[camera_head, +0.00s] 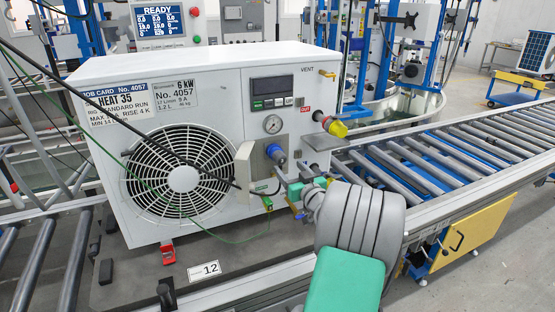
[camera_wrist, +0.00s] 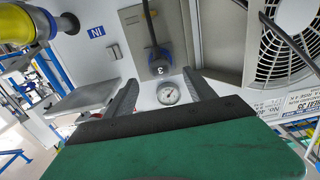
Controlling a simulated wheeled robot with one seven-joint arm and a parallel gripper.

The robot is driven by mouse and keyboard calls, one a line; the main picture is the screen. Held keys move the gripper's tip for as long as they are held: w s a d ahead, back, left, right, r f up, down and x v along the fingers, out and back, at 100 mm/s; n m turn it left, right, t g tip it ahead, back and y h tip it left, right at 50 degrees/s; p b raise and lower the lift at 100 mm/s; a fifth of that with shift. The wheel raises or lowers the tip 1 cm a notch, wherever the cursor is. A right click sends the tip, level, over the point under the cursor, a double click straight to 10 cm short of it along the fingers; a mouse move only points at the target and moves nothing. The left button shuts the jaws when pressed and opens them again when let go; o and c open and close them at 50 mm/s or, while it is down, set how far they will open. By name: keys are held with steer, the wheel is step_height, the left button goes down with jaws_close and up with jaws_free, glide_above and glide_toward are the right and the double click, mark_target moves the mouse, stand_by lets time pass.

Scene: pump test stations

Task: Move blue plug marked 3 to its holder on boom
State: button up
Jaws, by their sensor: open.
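The blue plug marked 3 (camera_wrist: 159,63) sits at the front panel of the white unit, with a dark cable running from it. It also shows in the head view (camera_head: 276,153), just below the round gauge (camera_head: 272,124). My gripper (camera_wrist: 160,80) is open, its two dark fingers apart, pointing at the panel. The plug and the gauge appear between and beyond the fingertips; nothing is seen between the jaws. In the head view my gripper (camera_head: 294,184) is just below and right of the plug, partly hidden by my wrist. I cannot make out the boom or the holder.
A yellow plug (camera_head: 335,127) sticks out at the unit's right side. The white unit (camera_head: 225,110) has a fan grille (camera_head: 182,178) and stands on a dark base. Black and green cables cross its front. A roller conveyor (camera_head: 450,150) runs to the right.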

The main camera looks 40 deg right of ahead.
mark_target(282, 161)
steer(key=shift+w, duration=0.1)
steer(key=shift+w+r+p, duration=0.1)
steer(key=shift+w+p, duration=0.2)
steer(key=shift+p, duration=0.1)
steer(key=x, duration=0.7)
steer(key=shift+f+p, duration=0.3)
steer(key=shift+p, duration=0.1)
steer(key=shift+w+d+r, duration=0.15)
steer(key=shift+w+d, duration=0.1)
steer(key=shift+w, duration=0.35)
steer(key=shift+b, duration=1.25)
jaws_close()
stand_by(0.3)
steer(key=shift+s, duration=0.15)
